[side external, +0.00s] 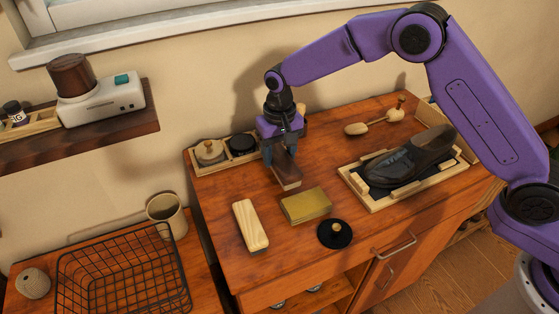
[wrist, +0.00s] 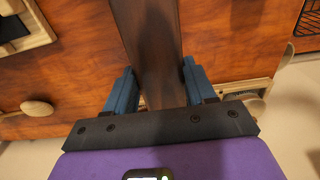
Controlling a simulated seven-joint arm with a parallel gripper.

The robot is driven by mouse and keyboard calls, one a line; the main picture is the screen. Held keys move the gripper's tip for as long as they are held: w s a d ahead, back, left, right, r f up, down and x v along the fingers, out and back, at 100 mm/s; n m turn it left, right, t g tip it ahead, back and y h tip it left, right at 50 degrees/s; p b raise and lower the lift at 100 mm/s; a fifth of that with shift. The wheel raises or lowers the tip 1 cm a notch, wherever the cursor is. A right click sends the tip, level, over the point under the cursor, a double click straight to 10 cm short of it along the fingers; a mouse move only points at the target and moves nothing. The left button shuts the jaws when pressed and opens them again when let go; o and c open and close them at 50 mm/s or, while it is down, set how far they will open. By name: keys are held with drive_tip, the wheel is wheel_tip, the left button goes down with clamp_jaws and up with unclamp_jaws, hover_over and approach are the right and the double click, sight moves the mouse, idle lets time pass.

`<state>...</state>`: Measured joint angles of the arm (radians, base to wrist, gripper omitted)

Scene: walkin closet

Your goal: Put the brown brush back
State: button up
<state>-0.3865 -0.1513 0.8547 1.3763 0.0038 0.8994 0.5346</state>
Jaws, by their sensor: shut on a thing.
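The brown brush (side external: 287,170) is a long dark-brown block with a paler lower end, held tilted above the wooden cabinet top (side external: 225,190). My gripper (side external: 284,152) is shut on it, with a blue finger on each side. In the wrist view, the brush (wrist: 148,40) runs up from between the fingers of my gripper (wrist: 160,88) and leaves the top edge. Whether its lower end touches the cabinet top I cannot tell. A shallow wooden tray (side external: 196,171) at the back left holds a round wooden-topped piece (side external: 210,151) and a black round tin (side external: 243,144).
A pale brush (side external: 250,225), a yellow-green box (side external: 306,205) and a black knobbed disc (side external: 335,233) lie in front. A dark shoe (side external: 410,157) sits in a wooden frame (side external: 376,205) at the right. A wooden two-ended piece (side external: 375,122) lies behind. A wire basket (side external: 125,270) stands lower left.

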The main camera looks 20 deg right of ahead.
sight(280, 155)
drive_tip(key=shift+f, duration=1.4)
drive_tip(key=shift+f, duration=0.6)
drive_tip(key=o, duration=1)
wheel_tip(280, 155, up, 13)
drive_tip(key=shift+s+d+r, duration=0.1)
drive_tip(key=shift+s, duration=0.1)
